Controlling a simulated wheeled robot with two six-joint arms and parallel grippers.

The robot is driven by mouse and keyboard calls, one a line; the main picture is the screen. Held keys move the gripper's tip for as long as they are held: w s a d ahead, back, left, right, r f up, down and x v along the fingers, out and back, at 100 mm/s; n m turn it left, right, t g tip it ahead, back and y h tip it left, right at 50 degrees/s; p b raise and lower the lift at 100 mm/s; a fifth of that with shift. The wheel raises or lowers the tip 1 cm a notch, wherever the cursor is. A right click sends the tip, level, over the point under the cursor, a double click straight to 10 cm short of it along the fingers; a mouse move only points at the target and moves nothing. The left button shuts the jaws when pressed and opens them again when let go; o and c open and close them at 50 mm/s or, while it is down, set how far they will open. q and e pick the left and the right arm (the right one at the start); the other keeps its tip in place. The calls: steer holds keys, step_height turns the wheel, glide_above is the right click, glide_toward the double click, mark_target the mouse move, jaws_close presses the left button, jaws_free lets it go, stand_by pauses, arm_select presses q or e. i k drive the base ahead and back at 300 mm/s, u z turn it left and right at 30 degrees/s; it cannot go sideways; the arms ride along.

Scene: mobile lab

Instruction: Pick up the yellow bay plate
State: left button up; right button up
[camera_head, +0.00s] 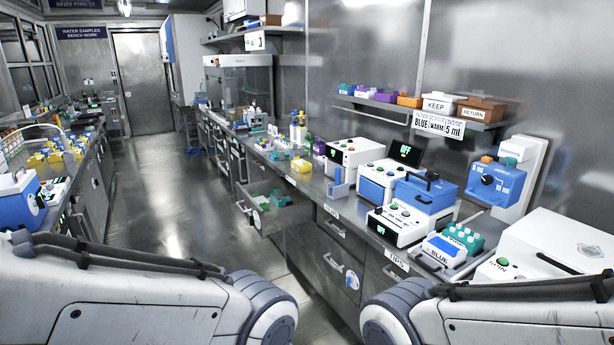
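I cannot make out for certain which thing is the yellow bay plate. Small yellow blocks (55,157) sit in a group on the left bench. A low yellow item (301,165) lies on the right bench, beyond the white instruments, and is too small to tell its shape. Only my arm links show, low at the left and right. Both grippers are outside the picture.
An open drawer (268,222) with green things in it juts into the aisle from the right bench. The aisle floor (180,190) is clear up to a closed door (140,75). White and blue instruments (395,226) crowd the near right bench.

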mark_target(301, 166)
steer(key=u, duration=0.75)
steer(key=i, duration=1.5)
steer(key=u, duration=0.25)
steer(key=i, duration=1.3)
steer(key=z, duration=1.25)
steer(key=i, duration=1.05)
steer(key=z, duration=0.95)
